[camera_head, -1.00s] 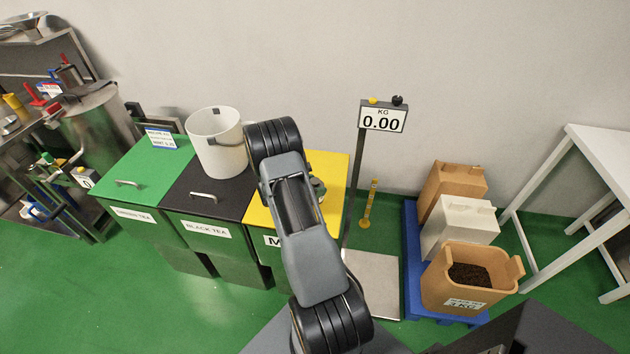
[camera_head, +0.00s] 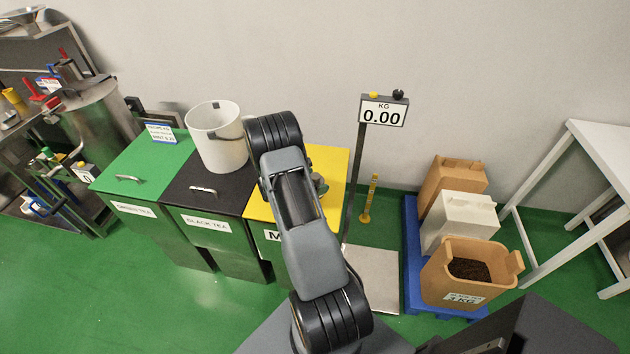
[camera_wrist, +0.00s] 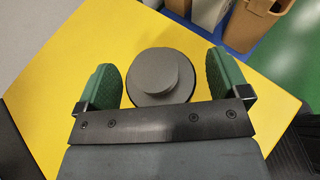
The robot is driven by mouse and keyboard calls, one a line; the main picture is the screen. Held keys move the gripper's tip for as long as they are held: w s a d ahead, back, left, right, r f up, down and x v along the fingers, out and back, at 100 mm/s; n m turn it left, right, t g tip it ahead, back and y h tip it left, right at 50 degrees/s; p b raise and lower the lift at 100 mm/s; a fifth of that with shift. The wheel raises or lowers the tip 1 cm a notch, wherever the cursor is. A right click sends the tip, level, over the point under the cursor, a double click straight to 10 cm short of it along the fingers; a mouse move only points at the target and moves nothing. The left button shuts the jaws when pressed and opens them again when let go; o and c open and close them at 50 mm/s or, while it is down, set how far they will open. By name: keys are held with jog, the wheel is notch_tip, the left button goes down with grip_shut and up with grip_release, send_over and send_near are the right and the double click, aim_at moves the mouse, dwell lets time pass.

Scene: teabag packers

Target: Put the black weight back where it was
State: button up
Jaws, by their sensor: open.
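A dark grey, round, stepped weight (camera_wrist: 160,78) stands on the yellow lid (camera_wrist: 60,80) in the wrist view. It lies between the two green fingers of my gripper (camera_wrist: 163,62), which are open with a gap on each side of it. In the head view my arm hides most of the gripper and the weight over the yellow lid (camera_head: 326,160); a small grey-green part shows at the arm's right edge, and I cannot tell which piece it is.
A white bucket (camera_head: 222,150) stands on the black lid (camera_head: 185,190), left of my arm. The scale display (camera_head: 382,112) reads 0.00, and its platform (camera_head: 372,275) is bare. A blue pallet (camera_head: 411,240) with several containers is to the right.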

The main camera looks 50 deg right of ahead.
jog(key=shift+r, duration=0.2)
jog(key=b+v, duration=0.1)
jog(key=v, duration=1.1)
jog(key=shift+b, duration=0.3)
jog(key=s+a+r+m+t+y, duration=0.3)
jog(key=s+a+r+m+y, duration=0.3)
jog(key=a+r, duration=0.3)
jog(key=s+a+r+m+t+y, duration=0.4)
jog(key=s+a+r+m+y, duration=0.3)
jog(key=a, duration=0.7)
notch_tip(320, 180, up, 3)
jog(key=shift+a+f+m, duration=0.1)
jog(key=shift+a+m, duration=0.15)
jog(key=shift+m, duration=0.95)
